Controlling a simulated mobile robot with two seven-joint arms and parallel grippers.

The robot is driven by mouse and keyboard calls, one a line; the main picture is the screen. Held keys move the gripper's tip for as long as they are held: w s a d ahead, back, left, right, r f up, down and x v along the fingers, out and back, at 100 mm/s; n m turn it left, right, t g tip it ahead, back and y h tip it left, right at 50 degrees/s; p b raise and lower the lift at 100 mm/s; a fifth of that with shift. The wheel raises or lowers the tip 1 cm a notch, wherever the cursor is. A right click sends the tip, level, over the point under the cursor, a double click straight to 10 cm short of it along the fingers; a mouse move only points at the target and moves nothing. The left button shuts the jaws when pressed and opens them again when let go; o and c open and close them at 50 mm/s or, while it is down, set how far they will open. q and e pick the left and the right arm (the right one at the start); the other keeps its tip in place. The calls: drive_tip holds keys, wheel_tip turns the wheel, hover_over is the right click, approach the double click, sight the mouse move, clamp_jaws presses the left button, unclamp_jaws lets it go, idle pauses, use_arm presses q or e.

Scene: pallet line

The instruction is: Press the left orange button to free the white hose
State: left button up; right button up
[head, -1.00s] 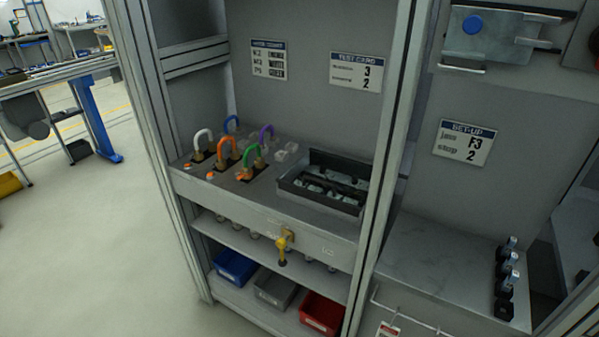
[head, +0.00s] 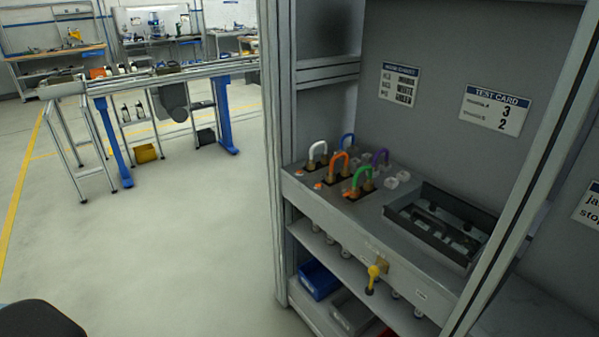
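The white hose (head: 317,148) is a looped hose standing in a dark slot at the left end of the grey panel (head: 372,222). The left orange button (head: 303,172) is a small spot at the panel's left edge, in front of the white hose. Another orange button (head: 318,186) sits a little nearer. Looped orange (head: 340,158), green (head: 363,175), blue (head: 347,139) and purple (head: 381,156) hoses stand close by. Neither of my grippers is in view.
A dark tray (head: 437,228) sits on the panel's right. A yellow-handled valve (head: 373,275) sticks out of the panel front. A frame post (head: 276,150) stands left of the panel. Bins, including a blue bin (head: 318,279), sit below. Open floor (head: 190,240) lies left.

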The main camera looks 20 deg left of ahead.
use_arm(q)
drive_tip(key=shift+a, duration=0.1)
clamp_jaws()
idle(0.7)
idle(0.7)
